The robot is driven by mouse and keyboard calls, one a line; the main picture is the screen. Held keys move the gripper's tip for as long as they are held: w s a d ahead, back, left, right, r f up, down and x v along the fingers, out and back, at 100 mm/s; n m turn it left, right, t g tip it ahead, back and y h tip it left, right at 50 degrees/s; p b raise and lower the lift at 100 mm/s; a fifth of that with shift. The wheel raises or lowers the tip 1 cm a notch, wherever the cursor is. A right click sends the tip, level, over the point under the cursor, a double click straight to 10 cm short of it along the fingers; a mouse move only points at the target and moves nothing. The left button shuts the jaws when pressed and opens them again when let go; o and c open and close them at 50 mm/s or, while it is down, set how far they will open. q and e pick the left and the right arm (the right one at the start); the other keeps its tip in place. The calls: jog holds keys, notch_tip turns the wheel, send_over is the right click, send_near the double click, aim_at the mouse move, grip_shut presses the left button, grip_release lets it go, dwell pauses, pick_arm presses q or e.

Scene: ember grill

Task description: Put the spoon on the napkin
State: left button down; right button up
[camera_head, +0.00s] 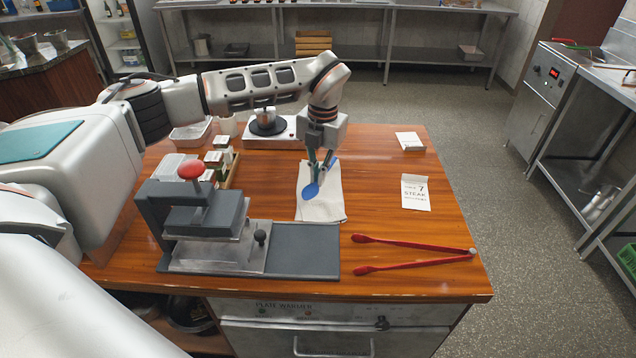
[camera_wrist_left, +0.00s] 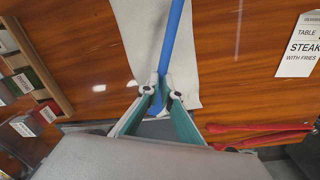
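The blue spoon (camera_head: 311,191) is over the white napkin (camera_head: 323,211) in the head view. My left gripper (camera_head: 320,172) is above the napkin, with its fingertips closed on the spoon's handle. In the left wrist view the spoon's blue handle (camera_wrist_left: 176,35) passes between the converging fingertips of the gripper (camera_wrist_left: 160,91). The napkin (camera_wrist_left: 135,22) lies beneath it there. I cannot tell whether the spoon touches the napkin. My right gripper is not in view.
Red tongs (camera_head: 415,240) lie at the front right, with a paper ticket (camera_head: 416,203) behind them. A grey press with a red knob (camera_head: 190,169) stands at the front left. A hot plate (camera_head: 268,126) and small boxes are behind.

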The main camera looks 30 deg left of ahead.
aim_at(317, 188)
pick_arm(q)
jog(key=shift+f, duration=1.5)
jog(key=shift+f, duration=0.4)
jog(key=c, duration=2.3)
grip_release()
jog(key=shift+s+f, duration=0.15)
jog(key=shift+f, duration=0.05)
jog(key=r, duration=0.4)
jog(key=r+b, duration=0.1)
jog(key=r, duration=0.8)
jog(key=shift+w+d+r, duration=0.1)
jog(key=shift+w+d, duration=0.1)
jog(key=shift+d, duration=0.15)
